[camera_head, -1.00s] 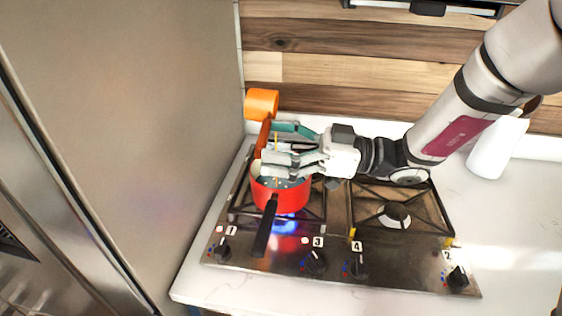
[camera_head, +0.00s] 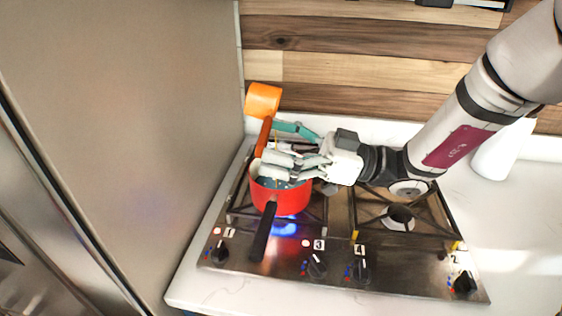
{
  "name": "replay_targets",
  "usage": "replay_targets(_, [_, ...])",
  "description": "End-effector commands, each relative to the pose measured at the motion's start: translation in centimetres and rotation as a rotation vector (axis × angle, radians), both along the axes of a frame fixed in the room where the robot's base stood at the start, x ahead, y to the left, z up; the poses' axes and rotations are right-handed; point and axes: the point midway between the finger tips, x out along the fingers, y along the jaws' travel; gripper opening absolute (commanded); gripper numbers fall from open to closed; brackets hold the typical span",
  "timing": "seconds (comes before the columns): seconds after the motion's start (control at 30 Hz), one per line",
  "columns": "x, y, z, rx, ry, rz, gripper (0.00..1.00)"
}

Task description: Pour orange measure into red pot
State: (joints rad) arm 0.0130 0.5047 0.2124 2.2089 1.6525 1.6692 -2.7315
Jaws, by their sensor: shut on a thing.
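The orange measure (camera_head: 264,100) is up behind the red pot, its cup at the upper end of an orange handle that runs down to my gripper. My gripper (camera_head: 270,158) is shut on that handle, above the back of the pot. The red pot (camera_head: 281,199) stands upright on the left side of the hob, its black handle pointing to the front. Blue-grey contents show inside the pot, partly hidden by my gripper. The inside of the measure is hidden, so I cannot tell what it holds.
A blue flame (camera_head: 286,228) burns under the pot. A tall metal panel (camera_head: 120,140) stands close on the left. A white container (camera_head: 499,150) stands at the right.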

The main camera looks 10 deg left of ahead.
Motion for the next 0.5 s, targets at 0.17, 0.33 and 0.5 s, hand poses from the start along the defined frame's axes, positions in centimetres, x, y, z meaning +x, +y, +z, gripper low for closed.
replay_targets(0.17, [0.04, -0.05, -0.15, 0.02, 0.001, 0.0, 0.4])
replay_targets(0.33, [0.05, -0.11, -0.19, 0.038, 0.002, -0.001, 0.4])
replay_targets(0.5, [0.08, -0.17, -0.21, 0.058, 0.003, -0.002, 0.4])
